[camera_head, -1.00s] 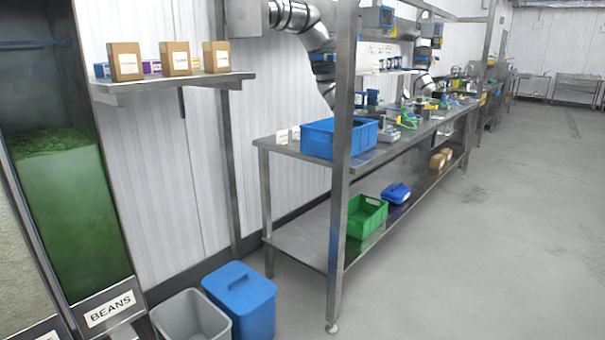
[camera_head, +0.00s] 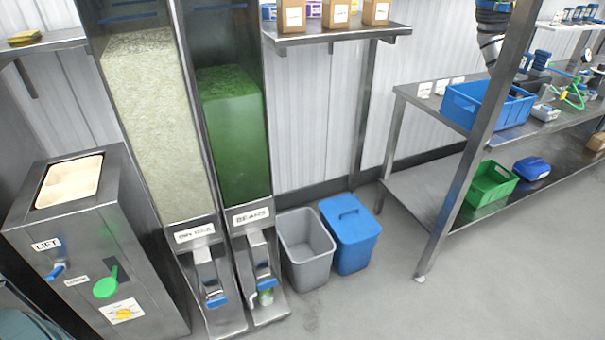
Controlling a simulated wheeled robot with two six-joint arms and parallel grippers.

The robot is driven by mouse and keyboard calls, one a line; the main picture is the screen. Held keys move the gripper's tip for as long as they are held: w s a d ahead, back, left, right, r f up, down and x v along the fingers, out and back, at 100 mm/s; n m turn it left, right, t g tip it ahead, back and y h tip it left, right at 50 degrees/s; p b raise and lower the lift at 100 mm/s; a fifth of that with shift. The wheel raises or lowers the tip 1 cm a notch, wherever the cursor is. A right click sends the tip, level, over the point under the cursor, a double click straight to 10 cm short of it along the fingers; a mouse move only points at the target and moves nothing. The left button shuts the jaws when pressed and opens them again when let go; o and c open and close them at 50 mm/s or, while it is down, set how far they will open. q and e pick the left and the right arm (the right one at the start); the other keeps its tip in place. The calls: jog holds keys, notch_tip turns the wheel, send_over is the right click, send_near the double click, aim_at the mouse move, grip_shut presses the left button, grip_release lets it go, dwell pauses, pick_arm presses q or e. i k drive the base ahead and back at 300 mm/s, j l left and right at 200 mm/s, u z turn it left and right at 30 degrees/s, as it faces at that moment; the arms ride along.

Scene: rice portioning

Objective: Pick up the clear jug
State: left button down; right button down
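A small clear vessel (camera_head: 266,297) with something greenish in or behind it sits at the foot of the beans dispenser (camera_head: 250,216), under its blue-tipped spout. It looks like a jug, with a pale handle-like shape on its left side, but it is too small to be sure. No other clear jug shows. Neither of my grippers is in view.
A second dispenser (camera_head: 195,234) with pale grains stands left of the beans. A steel lift cabinet (camera_head: 70,245) is at the left. A grey bin (camera_head: 306,250) and a blue lidded bin (camera_head: 351,235) stand to the right. Floor in front is clear.

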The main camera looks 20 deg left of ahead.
aim_at(266, 297)
jog(key=u, duration=1.15)
